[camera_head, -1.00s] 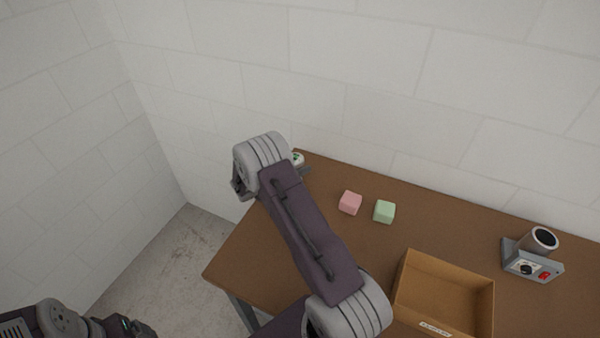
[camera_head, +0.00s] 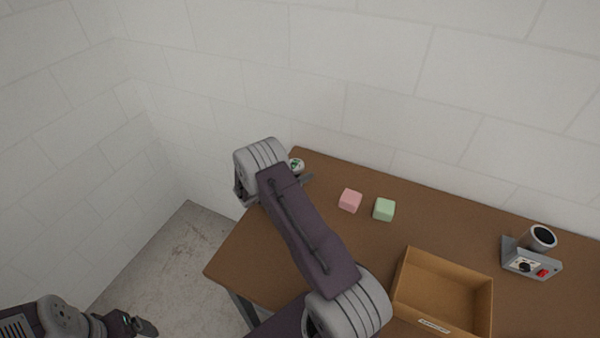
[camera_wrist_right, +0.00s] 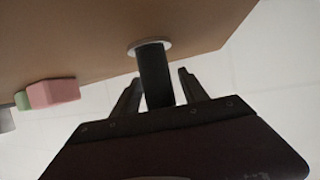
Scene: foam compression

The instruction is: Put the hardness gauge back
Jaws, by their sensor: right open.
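The hardness gauge (camera_head: 296,165) is at the table's far left corner, its round pale face with a green mark turned up. In the right wrist view it shows as a black cylinder (camera_wrist_right: 155,75) with a pale disc at the tabletop end; it appears upright. My right gripper (camera_wrist_right: 157,82) is open, with one finger on each side of the black cylinder and gaps visible. In the head view this gripper (camera_head: 303,180) is mostly hidden behind my right wrist. Part of my left gripper (camera_head: 143,326) shows at the lower left, away from the table; its opening is unclear.
A pink block (camera_head: 350,200) and a green block (camera_head: 384,209) lie right of the gauge on the brown table (camera_head: 245,245). An open cardboard box (camera_head: 440,283) is nearer. A grey device with a cylinder (camera_head: 532,256) stands at the right. A wall runs behind.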

